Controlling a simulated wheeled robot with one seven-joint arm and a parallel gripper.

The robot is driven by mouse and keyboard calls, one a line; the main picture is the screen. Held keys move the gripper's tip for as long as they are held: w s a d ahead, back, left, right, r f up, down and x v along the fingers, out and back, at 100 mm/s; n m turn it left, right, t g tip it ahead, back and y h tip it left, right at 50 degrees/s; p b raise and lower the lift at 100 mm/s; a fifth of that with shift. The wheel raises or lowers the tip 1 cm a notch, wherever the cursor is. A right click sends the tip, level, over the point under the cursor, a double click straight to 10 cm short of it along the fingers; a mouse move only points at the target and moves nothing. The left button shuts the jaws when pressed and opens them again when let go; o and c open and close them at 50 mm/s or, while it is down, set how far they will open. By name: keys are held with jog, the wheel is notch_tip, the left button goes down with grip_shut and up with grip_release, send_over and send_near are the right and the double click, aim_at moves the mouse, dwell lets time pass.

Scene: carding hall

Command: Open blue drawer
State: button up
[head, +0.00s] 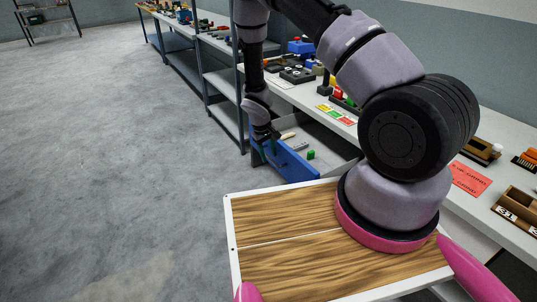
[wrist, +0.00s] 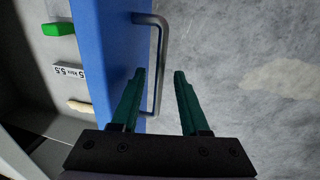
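The blue drawer (head: 290,163) is pulled out from under the long bench, and its inside shows in the head view. Its blue front also shows in the wrist view (wrist: 98,45), with a grey bar handle (wrist: 163,50) along it. My gripper (wrist: 160,72) has two green fingers spread apart at the handle. The handle bar appears between them, with a visible gap to the right finger; whether the left finger touches it I cannot tell. In the head view my gripper (head: 272,147) is at the left end of the drawer front, and the handle is hidden.
Inside the drawer lie a green block (head: 311,154), a small labelled grey piece (head: 300,146) and a pale piece (head: 287,136). The bench top (head: 300,93) above holds many small items. My wooden-topped base is close in front of the drawer. The floor (head: 110,150) to the left is clear.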

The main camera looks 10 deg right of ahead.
notch_tip(320, 180, up, 11)
jog(key=a, duration=0.2)
jog(key=shift+s+f, duration=0.2)
jog(key=shift+s, duration=0.2)
jog(key=s+d+r+m+t+y, duration=0.1)
jog(key=s+d+r+m, duration=0.1)
jog(key=r, duration=0.8)
jog(key=s+d+r+m+t, duration=0.1)
jog(key=d+r, duration=0.1)
jog(key=r, duration=0.7)
jog(key=s+d+r+m+t+y, duration=0.1)
jog(key=s+d+r+m, duration=0.1)
jog(key=r, duration=0.8)
jog(key=s+d+r+m+t+y, duration=0.2)
jog(key=s+d+r+m+t, duration=0.1)
jog(key=s+r, duration=1.1)
jog(key=s, duration=0.4)
jog(key=shift+s+r, duration=0.15)
jog(key=shift+r, duration=0.25)
